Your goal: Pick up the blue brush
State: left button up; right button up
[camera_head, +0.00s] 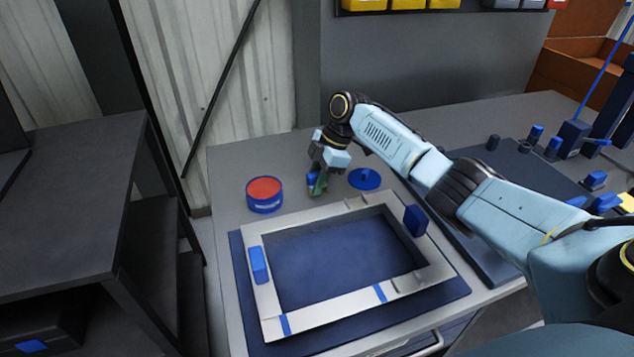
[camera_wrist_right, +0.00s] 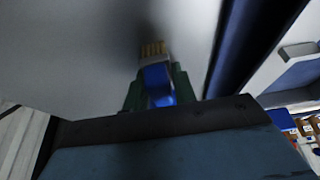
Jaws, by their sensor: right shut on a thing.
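The blue brush (camera_wrist_right: 157,84) has a blue handle and a band of tan bristles, seen in the right wrist view. It is between the green fingers of my right gripper (camera_wrist_right: 152,90), which is shut on it. In the head view my right gripper (camera_head: 318,183) points down at the back of the workbench, between a red-topped blue tin and a round blue lid. A small blue part of the brush (camera_head: 312,179) shows at its fingers. I cannot tell whether the brush touches the bench. My left gripper is not in view.
The blue tin (camera_head: 264,195) stands left of the gripper and the blue lid (camera_head: 364,179) lies right. A pale rectangular frame (camera_head: 262,297) lies on a blue mat (camera_head: 240,290) in front. Several blue tools stand at the right. A dark table (camera_head: 75,200) is at left.

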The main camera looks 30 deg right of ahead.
aim_at(316, 174)
jog(key=shift+r, duration=0.2)
notch_tip(316, 174, up, 10)
jog(key=shift+f+p, duration=0.15)
jog(key=shift+p, duration=1)
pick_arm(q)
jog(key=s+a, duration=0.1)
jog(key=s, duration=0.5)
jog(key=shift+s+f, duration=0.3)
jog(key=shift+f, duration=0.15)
pick_arm(e)
jog(key=shift+o, duration=1.4)
jog(key=shift+c, duration=0.8)
